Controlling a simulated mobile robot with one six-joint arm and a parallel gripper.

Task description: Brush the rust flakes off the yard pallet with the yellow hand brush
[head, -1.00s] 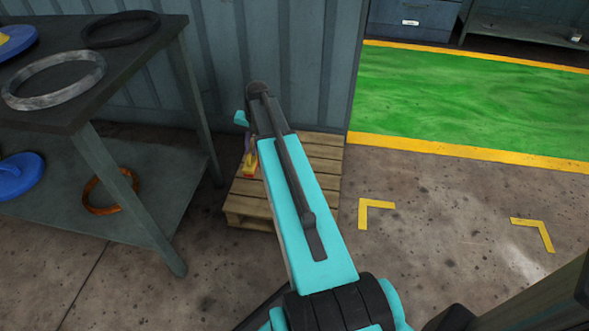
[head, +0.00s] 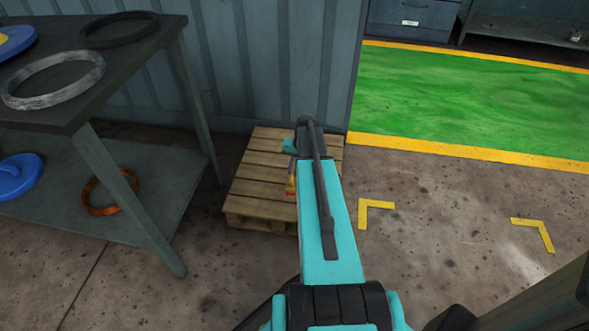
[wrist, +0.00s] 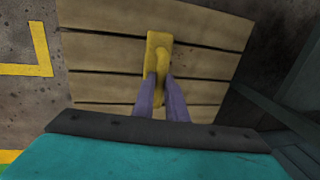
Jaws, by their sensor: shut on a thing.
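The wooden yard pallet (head: 255,175) lies on the floor against the corrugated wall, and its slats fill much of the wrist view (wrist: 95,52). My gripper (wrist: 161,88) has its purple fingers shut on the yellow hand brush (wrist: 158,50), over the slats. In the head view a small part of the brush (head: 291,187) shows beside my arm, over the pallet's right half. My arm hides the rest of it. I cannot tell whether the bristles touch the wood.
A grey workbench (head: 150,50) with rings on top stands left of the pallet, its leg close by. A blue lidded item (head: 18,178) and an orange ring (head: 108,193) are on its lower shelf. Floor with yellow corner marks (head: 375,205) is clear at right.

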